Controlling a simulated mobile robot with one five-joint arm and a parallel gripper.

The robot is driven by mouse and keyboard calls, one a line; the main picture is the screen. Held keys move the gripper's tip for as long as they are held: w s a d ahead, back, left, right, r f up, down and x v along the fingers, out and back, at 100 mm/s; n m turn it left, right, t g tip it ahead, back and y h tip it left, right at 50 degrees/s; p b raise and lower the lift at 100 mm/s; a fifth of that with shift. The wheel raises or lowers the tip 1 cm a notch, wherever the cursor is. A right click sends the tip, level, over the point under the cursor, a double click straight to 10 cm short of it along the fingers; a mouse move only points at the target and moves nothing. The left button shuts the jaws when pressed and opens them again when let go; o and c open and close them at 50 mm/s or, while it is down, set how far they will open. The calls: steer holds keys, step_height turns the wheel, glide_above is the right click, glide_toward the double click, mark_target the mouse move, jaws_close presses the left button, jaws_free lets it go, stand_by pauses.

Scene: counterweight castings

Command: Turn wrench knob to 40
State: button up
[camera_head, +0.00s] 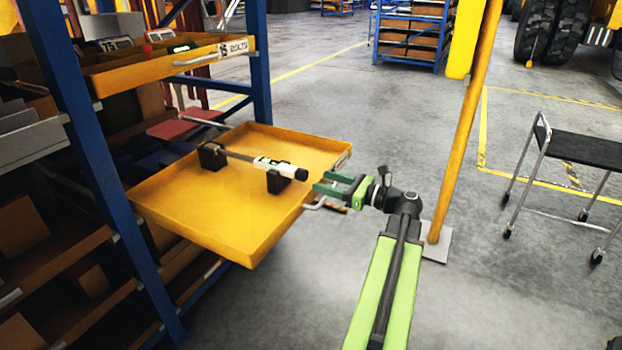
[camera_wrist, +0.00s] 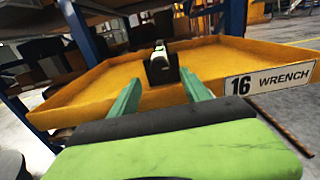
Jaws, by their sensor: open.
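A torque wrench (camera_head: 262,162) rests across two black holder blocks in an open yellow drawer (camera_head: 200,225). My gripper (camera_head: 322,184) is at the drawer's right front edge, open and empty, with green fingers pointing at the knob and a small gap between. In the wrist view the wrench end (camera_wrist: 159,48) and a black holder (camera_wrist: 161,70) show ahead, between the green fingers (camera_wrist: 163,92). The scale setting is too small to read.
The drawer front bears a label "16 WRENCH" (camera_wrist: 268,79). An upper drawer labelled "15 BOLTS" (camera_head: 170,60) is partly open above. A blue rack post (camera_head: 95,150) stands at left. A yellow pole (camera_head: 465,130) and a black cart (camera_head: 580,155) stand at right. Floor between is clear.

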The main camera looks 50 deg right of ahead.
steer(key=v, duration=1.1)
steer(key=shift+a+f, duration=0.1)
steer(key=shift+a, duration=0.05)
